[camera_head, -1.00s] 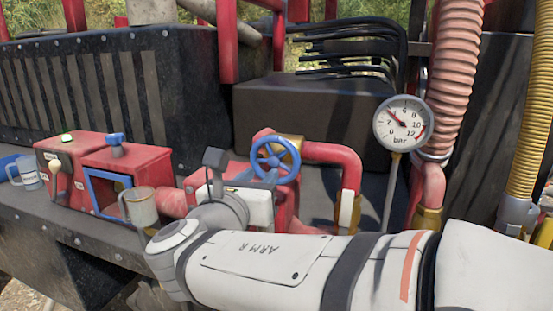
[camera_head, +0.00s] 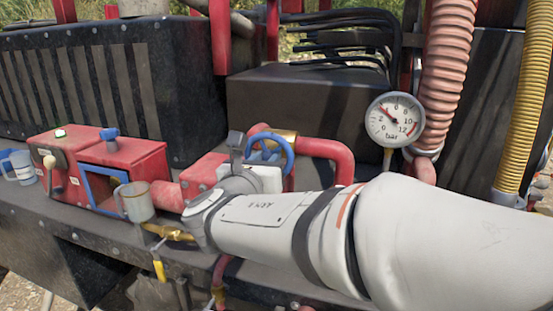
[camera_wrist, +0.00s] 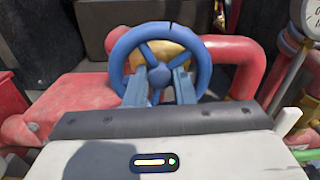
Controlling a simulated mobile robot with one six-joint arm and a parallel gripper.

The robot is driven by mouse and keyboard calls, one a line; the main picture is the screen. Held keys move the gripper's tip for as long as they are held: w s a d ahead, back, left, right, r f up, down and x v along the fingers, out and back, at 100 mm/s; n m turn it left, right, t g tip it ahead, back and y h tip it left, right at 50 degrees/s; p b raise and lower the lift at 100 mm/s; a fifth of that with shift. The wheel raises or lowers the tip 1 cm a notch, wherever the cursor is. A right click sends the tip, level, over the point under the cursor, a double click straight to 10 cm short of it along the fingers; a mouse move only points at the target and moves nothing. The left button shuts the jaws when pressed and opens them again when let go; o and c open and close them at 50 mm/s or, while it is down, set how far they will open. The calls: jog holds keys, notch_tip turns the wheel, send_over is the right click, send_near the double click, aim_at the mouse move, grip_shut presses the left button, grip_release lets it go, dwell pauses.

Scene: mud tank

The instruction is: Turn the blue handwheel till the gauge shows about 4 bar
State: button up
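The blue handwheel (camera_head: 268,146) sits on the red pipework in the middle, partly hidden behind my arm. In the wrist view the handwheel (camera_wrist: 160,72) is close, its rim and hub clear at the top. My gripper (camera_wrist: 159,82) is at the wheel's lower half, two fingers apart on either side of the lower spoke, below the hub. I cannot tell whether they touch the wheel. The round white gauge (camera_head: 395,120) stands right of the wheel. Its needle points up-left, between the 2 and the 8, at about 4 bar. The gauge's edge shows in the wrist view (camera_wrist: 311,18).
A red box with a blue-framed opening (camera_head: 138,165) and a grey mug (camera_head: 135,202) stand at left. A blue mug (camera_head: 20,167) is at the far left. A red pipe (camera_head: 330,150) bends right of the wheel; ribbed hoses (camera_head: 447,75) rise at right.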

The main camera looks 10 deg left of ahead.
grip_shut()
jog(key=shift+f+b, duration=0.1)
jog(key=shift+b, duration=0.2)
jog(key=m+b, duration=0.2)
jog(key=b, duration=0.1)
jog(key=shift+o, duration=1.5)
grip_release()
